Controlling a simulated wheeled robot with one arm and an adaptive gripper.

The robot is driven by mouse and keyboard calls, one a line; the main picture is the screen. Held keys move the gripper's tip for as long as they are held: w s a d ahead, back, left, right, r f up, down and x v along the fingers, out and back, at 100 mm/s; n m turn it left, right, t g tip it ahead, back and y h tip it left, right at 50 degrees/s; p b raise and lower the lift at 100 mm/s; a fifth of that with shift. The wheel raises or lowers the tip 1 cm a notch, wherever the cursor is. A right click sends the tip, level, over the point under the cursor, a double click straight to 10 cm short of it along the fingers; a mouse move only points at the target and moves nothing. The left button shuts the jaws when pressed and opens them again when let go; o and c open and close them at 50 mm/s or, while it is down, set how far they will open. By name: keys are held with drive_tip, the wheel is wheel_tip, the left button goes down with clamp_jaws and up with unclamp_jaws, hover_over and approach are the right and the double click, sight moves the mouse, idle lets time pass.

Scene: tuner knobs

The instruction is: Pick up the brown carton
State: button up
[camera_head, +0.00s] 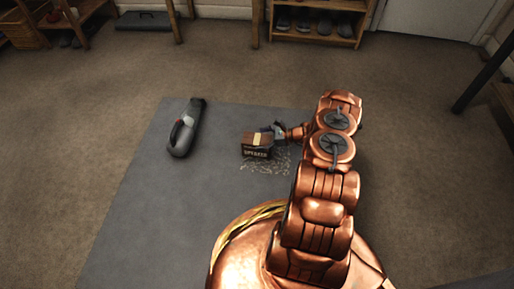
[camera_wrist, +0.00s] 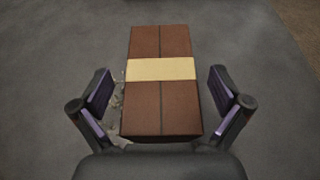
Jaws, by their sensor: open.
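The brown carton (camera_head: 256,147) sits on the grey mat (camera_head: 135,215), with a pale band across its top and dark lettering on its front side. In the wrist view the carton (camera_wrist: 160,112) lies lengthwise, its near end between my gripper's fingers (camera_wrist: 161,100). The fingers are spread, with a gap on each side of the carton. In the head view my gripper (camera_head: 277,132) is at the carton's right far side. The mat under the carton is partly hidden in the wrist view.
A grey handheld vacuum-like object (camera_head: 186,129) lies on the mat to the left of the carton. Pale shreds (camera_head: 268,163) are scattered beside the carton. A wooden shoe rack (camera_head: 318,24) stands at the back. The carpet around the mat is mostly clear.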

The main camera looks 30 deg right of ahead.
drive_tip(key=shift+w+a, duration=0.2)
drive_tip(key=shift+c, duration=0.2)
drive_tip(key=c, duration=1.2)
